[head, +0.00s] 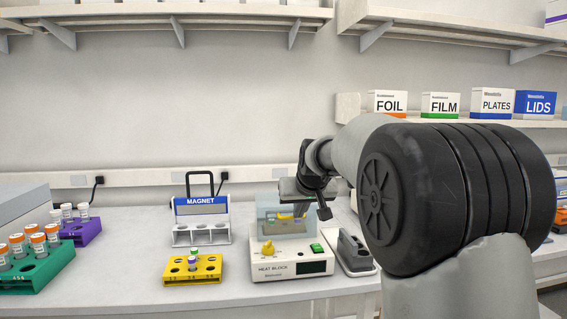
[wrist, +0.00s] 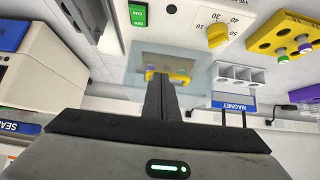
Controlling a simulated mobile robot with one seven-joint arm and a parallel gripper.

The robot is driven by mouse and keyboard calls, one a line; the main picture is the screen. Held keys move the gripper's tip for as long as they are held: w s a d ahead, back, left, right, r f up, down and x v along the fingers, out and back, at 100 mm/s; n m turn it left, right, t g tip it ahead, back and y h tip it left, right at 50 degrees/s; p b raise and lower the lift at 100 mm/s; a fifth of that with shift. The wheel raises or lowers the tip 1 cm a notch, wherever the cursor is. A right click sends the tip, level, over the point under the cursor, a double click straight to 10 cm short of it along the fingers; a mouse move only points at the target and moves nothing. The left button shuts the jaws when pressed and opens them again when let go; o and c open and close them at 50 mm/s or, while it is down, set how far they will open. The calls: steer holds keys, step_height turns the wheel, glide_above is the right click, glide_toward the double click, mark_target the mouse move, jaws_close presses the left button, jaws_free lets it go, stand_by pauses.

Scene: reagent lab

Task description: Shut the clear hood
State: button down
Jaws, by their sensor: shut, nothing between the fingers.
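The clear hood (head: 268,222) is a bluish see-through box on the white heat block (head: 290,262), near the middle of the bench in the head view. In the wrist view, upside down, the hood (wrist: 198,75) shows by the heat block's top, with a yellow bar (wrist: 180,78) at it. My gripper (head: 325,211) is shut and empty, just above and at the right part of the hood. In the wrist view the joined fingertips (wrist: 161,78) overlap the yellow bar; I cannot tell if they touch it. My gripper partly hides the hood, and its exact tilt is unclear.
A yellow tube rack (head: 193,271) and the magnet stand (head: 203,222) are left of the heat block. A grey device (head: 355,252) stands close on its right. Green (head: 40,268) and purple (head: 82,229) racks are far left. The bench front left of centre is clear.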

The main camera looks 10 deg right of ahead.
steer(key=shift+s+f+g, duration=0.15)
steer(key=shift+s+f, duration=0.05)
steer(key=shift+f, duration=0.45)
steer(key=shift+s+f+g, duration=0.15)
steer(key=shift+s+f, duration=0.05)
steer(key=shift+f, duration=0.4)
steer(key=shift+r, duration=0.1)
step_height(320, 180, up, 6)
steer(key=w+p, duration=0.1)
steer(key=p, duration=0.3)
steer(key=s+a+f+g, duration=0.1)
steer(key=s+f, duration=0.2)
steer(key=s, duration=1)
steer(key=s+f+g, duration=0.1)
steer(key=s+f, duration=0.1)
steer(key=s, duration=1.2)
steer(key=s+a+f+g, duration=0.1)
steer(key=s+f, duration=0.2)
steer(key=s, duration=1)
step_height(320, 180, up, 22)
steer(key=s+p, duration=0.1)
steer(key=p, duration=2)
steer(key=shift+f, duration=0.15)
steer(key=shift+a, duration=0.1)
